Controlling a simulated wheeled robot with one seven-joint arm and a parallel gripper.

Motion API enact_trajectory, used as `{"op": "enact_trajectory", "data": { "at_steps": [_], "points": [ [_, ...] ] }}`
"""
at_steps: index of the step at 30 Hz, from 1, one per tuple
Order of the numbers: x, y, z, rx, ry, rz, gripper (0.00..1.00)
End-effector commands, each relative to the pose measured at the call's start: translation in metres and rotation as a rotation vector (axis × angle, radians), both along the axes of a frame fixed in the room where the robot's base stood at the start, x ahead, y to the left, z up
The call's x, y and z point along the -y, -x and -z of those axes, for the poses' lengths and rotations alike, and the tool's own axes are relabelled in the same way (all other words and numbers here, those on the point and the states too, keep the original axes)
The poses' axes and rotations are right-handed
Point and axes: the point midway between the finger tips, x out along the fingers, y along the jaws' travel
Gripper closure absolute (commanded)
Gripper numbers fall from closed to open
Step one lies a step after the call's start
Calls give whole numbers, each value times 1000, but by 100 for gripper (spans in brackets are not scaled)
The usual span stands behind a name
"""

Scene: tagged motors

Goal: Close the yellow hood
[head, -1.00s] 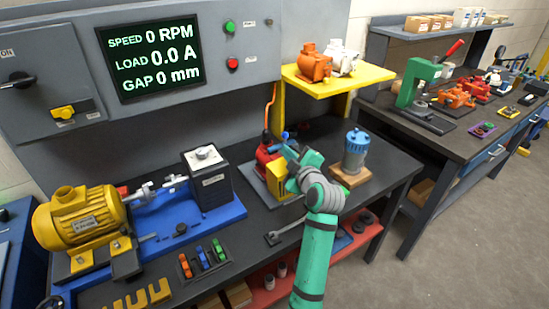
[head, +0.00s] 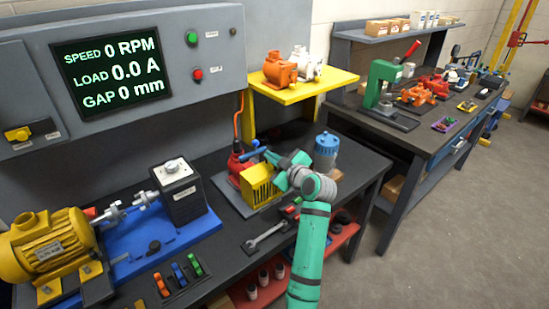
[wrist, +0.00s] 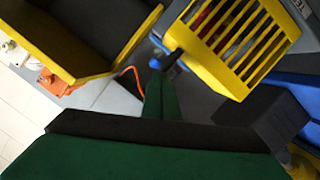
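The yellow hood (head: 262,187) is a slatted cage at the front of a red machine (head: 238,163) on the dark bench. Red parts show beside it, and in the wrist view red shows through the slats of the hood (wrist: 232,45). A blue-ended handle (head: 250,154) stands out near the hood; its blue end also shows in the wrist view (wrist: 168,59). My gripper (head: 274,160) is at this handle, over the hood's upper right. In the wrist view its fingers (wrist: 158,72) are close together at the blue end and look shut on it. The exact contact is partly hidden.
A blue-grey motor (head: 327,155) stands close to the right of my gripper. A yellow shelf (head: 295,92) with small motors is above and behind. A wrench (head: 265,237) lies in front. A yellow motor (head: 48,245) on a blue base is at left.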

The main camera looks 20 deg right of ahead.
Motion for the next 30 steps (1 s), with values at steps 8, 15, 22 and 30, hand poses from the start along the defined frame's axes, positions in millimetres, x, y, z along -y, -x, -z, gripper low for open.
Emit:
{"op": "enact_trajectory", "data": {
  "at_steps": [8,15,22,30],
  "points": [
    [2,1,6,-11,-1,5,100],
    [-16,1,-20,-4,2,-1,100],
    [-22,35,-40,0,2,-1,100],
    [-17,82,-51,1,1,-1,100]
  ]
}}
